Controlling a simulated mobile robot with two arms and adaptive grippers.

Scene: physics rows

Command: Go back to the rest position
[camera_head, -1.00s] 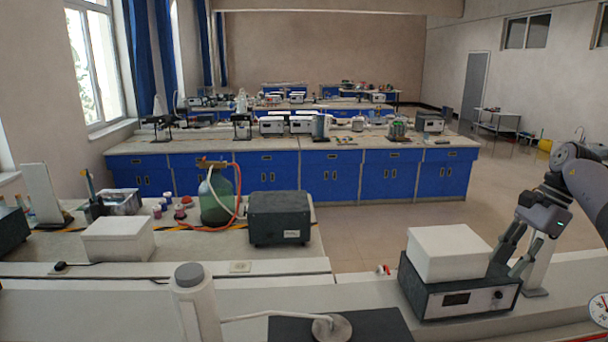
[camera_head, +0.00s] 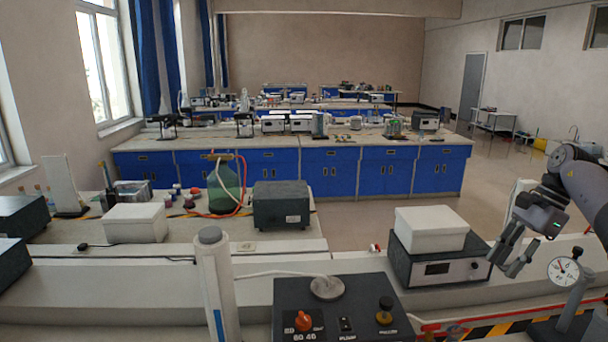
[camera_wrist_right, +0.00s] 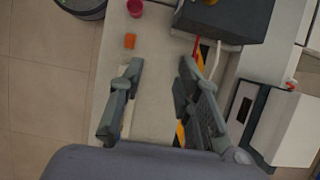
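My right gripper (camera_head: 508,266) is in the head view, above the bench just right of the dark instrument and the white box. In the right wrist view its two fingers (camera_wrist_right: 160,66) stand apart with nothing between them, and bare bench shows below. The white box (camera_head: 432,228) sits on top of the dark instrument (camera_head: 440,268). My left gripper is not in the head view.
A pressure gauge (camera_head: 564,270) stands at the right. A black control box (camera_head: 340,300) with knobs and a pale upright cylinder (camera_head: 215,280) are in front. A green bottle (camera_head: 222,190) and a dark box (camera_head: 281,205) stand on the bench behind. Open floor lies beyond.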

